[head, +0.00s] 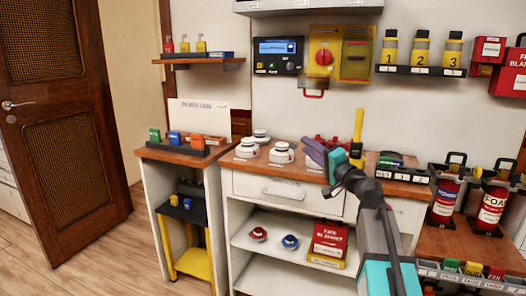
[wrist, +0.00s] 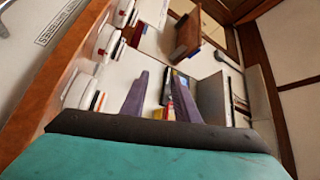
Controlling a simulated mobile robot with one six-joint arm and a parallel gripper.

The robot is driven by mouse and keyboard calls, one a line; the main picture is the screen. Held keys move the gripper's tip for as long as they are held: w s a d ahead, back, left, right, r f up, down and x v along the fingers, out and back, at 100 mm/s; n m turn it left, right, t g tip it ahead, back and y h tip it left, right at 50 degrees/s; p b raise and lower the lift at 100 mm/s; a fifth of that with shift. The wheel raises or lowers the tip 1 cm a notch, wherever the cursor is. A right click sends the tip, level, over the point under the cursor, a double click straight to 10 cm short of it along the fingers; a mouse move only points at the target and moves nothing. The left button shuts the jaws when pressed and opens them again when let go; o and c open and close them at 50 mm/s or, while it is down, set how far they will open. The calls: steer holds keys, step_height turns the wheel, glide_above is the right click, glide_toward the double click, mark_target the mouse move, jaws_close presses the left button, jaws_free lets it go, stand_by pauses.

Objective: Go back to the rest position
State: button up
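My gripper (head: 312,150) is in the head view, held out above the wooden top of the white cabinet (head: 262,184). Its purple fingers point up and to the left. In the wrist view the two purple fingers (wrist: 160,85) stand apart with nothing held between them, so it is open and empty. Several white round detectors (head: 282,153) stand on the cabinet top to the left of the gripper. They also show along the left side of the wrist view (wrist: 82,90).
A yellow upright piece (head: 357,135) stands close to the right of the gripper. Red items on the counter are partly hidden behind it. A wall panel with a screen (head: 278,55) and a numbered shelf (head: 420,71) are above. Extinguishers (head: 446,200) stand right. Open floor lies left.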

steer(key=s+a+f+g+h+p, duration=0.1)
steer(key=a+f+g+p, duration=0.25)
steer(key=f, duration=0.85)
steer(key=s+a+f+g+p, duration=0.1)
steer(key=a+f+g+p, duration=0.2)
steer(key=f, duration=0.8)
steer(key=s+a+f+n+g+h+p, duration=0.1)
steer(key=s+a+f+g+p, duration=0.2)
steer(key=s+f, duration=0.6)
steer(key=s+a+f+n+g+h+p, duration=0.15)
steer(key=s+f+p, duration=0.35)
steer(key=f, duration=0.8)
steer(key=s+d+f+n+g+h+p, duration=0.15)
steer(key=s+f, duration=0.25)
steer(key=s, duration=0.4)
steer(key=s+f+g+p, duration=0.1)
steer(key=s+f+g, duration=0.2)
steer(key=s+f, duration=0.35)
steer(key=s+d+f+n+g+h+p, duration=0.1)
steer(key=s+f+g+p, duration=0.15)
steer(key=s, duration=0.75)
steer(key=s+d+f+n+g+h, duration=0.1)
steer(key=s+d+g+h, duration=0.3)
steer(key=s+d, duration=0.6)
steer(key=s+n, duration=0.1)
steer(key=s, duration=0.3)
steer(key=shift+s+f+g+h, duration=0.2)
steer(key=shift+f+g+h, duration=0.1)
steer(key=shift+h, duration=0.1)
